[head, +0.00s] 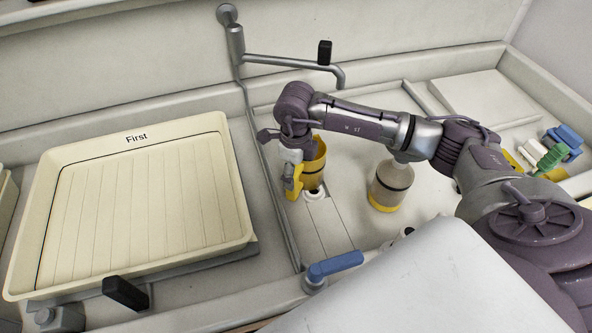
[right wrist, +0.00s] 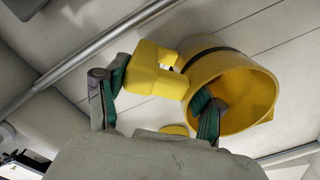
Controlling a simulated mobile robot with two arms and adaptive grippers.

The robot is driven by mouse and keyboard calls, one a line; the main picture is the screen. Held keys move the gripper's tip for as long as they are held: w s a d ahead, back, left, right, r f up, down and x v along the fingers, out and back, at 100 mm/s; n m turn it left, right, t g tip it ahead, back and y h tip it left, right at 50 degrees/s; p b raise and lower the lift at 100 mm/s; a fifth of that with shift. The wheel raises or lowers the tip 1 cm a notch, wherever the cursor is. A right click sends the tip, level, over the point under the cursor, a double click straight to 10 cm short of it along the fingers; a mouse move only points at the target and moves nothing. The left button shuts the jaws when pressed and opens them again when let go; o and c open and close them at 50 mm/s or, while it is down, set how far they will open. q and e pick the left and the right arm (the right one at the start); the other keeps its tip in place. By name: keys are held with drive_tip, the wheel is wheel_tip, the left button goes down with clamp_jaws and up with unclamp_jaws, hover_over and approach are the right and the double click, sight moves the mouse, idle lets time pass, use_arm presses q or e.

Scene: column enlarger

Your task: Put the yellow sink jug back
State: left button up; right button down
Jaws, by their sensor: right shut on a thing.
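The yellow jug (head: 315,168) is at the sink area, below the bent metal tap, with a dark band around it. My right gripper (head: 293,176) is shut on it at its handle side. In the right wrist view the jug (right wrist: 250,85) shows its open mouth, and its blocky yellow handle (right wrist: 157,72) lies between the fingers of my right gripper (right wrist: 158,98). One finger is at the handle's outer side and the other reaches in at the jug's mouth. The jug's contact with the surface below is hard to tell. My left gripper is not in view.
A cream tray marked "First" (head: 150,200) lies to the left. A metal tap (head: 300,62) stands behind the jug. A bottle with a yellow base (head: 390,185) stands right of the jug, beneath my arm. A blue lever (head: 335,264) is in front. Blue and green items (head: 555,150) lie far right.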

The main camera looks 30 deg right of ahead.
drive_tip(key=shift+c, duration=0.3)
unclamp_jaws()
drive_tip(key=shift+r, duration=0.1)
idle(0.4)
drive_tip(key=shift+a+r+p, duration=0.1)
drive_tip(key=shift+r+p, duration=2.3)
drive_tip(key=shift+r, duration=1.5)
wheel_tip(320, 180, up, 12)
drive_tip(key=shift+s, duration=0.15)
